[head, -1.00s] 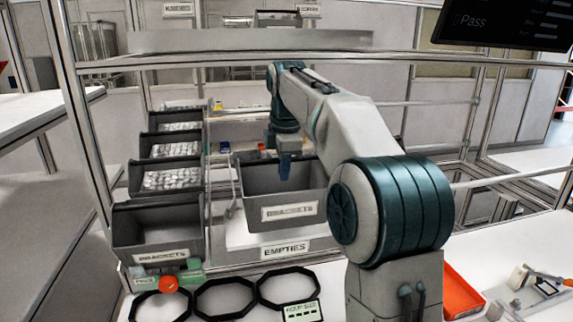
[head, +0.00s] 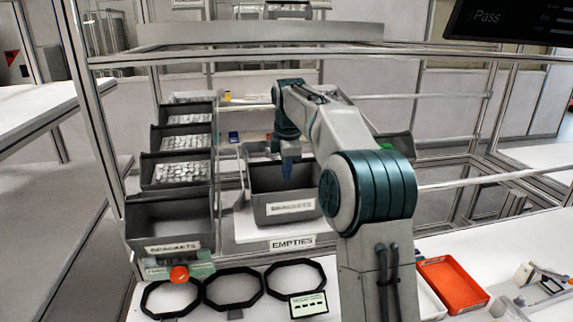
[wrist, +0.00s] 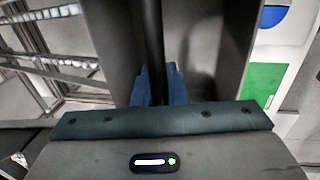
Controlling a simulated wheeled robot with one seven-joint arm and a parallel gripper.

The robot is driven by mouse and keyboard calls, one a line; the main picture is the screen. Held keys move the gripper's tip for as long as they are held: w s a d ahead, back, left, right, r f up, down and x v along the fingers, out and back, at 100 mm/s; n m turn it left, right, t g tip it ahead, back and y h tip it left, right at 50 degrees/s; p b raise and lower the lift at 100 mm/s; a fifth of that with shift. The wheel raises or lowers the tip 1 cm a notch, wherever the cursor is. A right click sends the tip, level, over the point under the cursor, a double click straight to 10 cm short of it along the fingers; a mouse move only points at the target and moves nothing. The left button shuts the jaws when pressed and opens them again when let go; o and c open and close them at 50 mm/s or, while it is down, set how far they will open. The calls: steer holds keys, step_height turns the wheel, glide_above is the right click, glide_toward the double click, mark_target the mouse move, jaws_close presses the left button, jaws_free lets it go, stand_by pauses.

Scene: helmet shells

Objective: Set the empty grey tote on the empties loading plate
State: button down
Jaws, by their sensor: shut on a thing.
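The grey tote (head: 262,209) with a white label on its front is upright at the empties loading plate (head: 246,232), the white surface behind the EMPTIES sign (head: 293,243). I cannot tell whether its base touches the plate. The inside that shows looks empty. My gripper (head: 288,172) reaches down at the tote from behind, its blue fingers shut on the tote's wall. In the wrist view the blue fingers (wrist: 158,86) stand on either side of a dark upright wall edge, with grey tote walls around.
Grey bins (head: 168,222) stand in a stepped row on the left, several holding pale parts. Black octagonal rings (head: 233,287) lie in front. An orange tray (head: 453,285) is at right. Another grey bin (head: 397,146) shows behind my arm. Frame rails cross behind.

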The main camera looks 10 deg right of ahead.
steer(key=shift+f, duration=0.35)
steer(key=shift+f+b, duration=0.4)
steer(key=shift+f, duration=0.05)
steer(key=c, duration=1.4)
jaws_free()
steer(key=shift+r, duration=0.1)
step_height(320, 180, up, 13)
steer(key=s+p, duration=0.2)
steer(key=s, duration=0.1)
steer(key=s+a+m, duration=0.2)
steer(key=s+m, duration=0.2)
steer(key=s, duration=0.2)
steer(key=s+f+m, duration=0.4)
steer(key=s+f, duration=0.2)
steer(key=s, duration=0.3)
steer(key=s+d+f+m+t, duration=0.1)
steer(key=s+f+m, duration=0.4)
steer(key=s, duration=0.5)
steer(key=s+f+m, duration=0.5)
steer(key=s+f, duration=0.4)
steer(key=shift+s+d+f+t, duration=0.15)
steer(key=shift+s+d+t, duration=0.15)
